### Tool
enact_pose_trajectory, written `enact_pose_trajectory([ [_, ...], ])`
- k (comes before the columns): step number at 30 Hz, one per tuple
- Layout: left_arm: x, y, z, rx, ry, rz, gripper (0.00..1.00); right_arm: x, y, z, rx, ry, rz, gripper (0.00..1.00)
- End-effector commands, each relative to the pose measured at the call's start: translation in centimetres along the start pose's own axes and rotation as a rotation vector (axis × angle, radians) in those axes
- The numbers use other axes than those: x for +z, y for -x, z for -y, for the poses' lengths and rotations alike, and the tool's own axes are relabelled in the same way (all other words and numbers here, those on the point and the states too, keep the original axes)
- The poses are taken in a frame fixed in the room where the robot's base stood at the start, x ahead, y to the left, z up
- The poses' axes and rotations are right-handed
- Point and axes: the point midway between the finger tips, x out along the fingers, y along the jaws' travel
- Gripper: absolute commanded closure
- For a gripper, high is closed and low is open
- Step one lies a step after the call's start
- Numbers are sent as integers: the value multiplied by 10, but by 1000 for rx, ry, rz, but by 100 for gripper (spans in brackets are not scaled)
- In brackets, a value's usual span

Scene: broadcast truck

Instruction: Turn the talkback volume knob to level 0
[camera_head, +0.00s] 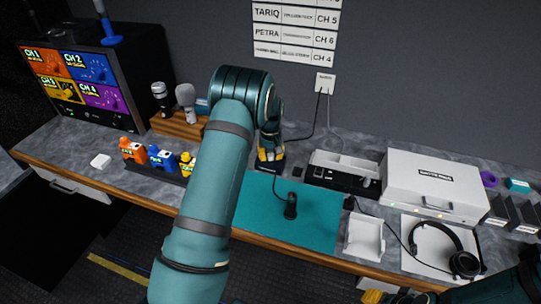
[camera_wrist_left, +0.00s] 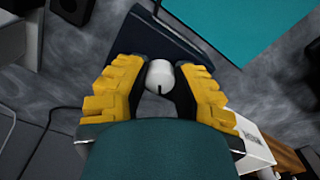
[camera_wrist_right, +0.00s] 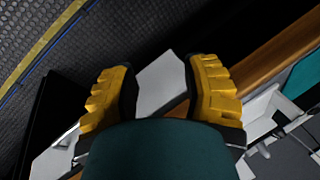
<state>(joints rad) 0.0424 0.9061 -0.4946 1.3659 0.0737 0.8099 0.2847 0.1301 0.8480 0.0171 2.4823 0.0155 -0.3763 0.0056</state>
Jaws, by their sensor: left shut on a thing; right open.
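The talkback volume knob is a white round knob (camera_wrist_left: 160,76) with a dark pointer line, on a dark sloped box (camera_wrist_left: 138,38). My left gripper (camera_wrist_left: 162,80) has its yellow fingers on both sides of the knob and is shut on it. In the head view my left gripper (camera_head: 270,152) is at the back of the counter, and my arm and fingers hide the knob there. Any level marks around the knob are too small or hidden to read. My right gripper (camera_wrist_right: 165,85) is open and empty, near the counter's front edge.
A teal mat (camera_head: 310,212) with a small dark device (camera_head: 290,206) lies right of my left arm. Colored packs (camera_head: 162,158) stand to the left. A white case (camera_head: 435,183), a headset (camera_head: 440,250) and a white tray (camera_head: 364,238) are on the right.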

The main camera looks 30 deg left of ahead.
Motion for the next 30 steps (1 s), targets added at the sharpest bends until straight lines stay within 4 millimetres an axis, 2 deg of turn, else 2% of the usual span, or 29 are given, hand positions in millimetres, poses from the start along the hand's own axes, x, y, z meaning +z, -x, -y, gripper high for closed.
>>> enact_pose_trajectory([
  [18,2,-2,-1,-4,579,6,100,-1,6,2,-1,0,0,53],
  [30,1,-2,-2,-5,848,6,100,-1,10,3,-2,0,0,53],
])
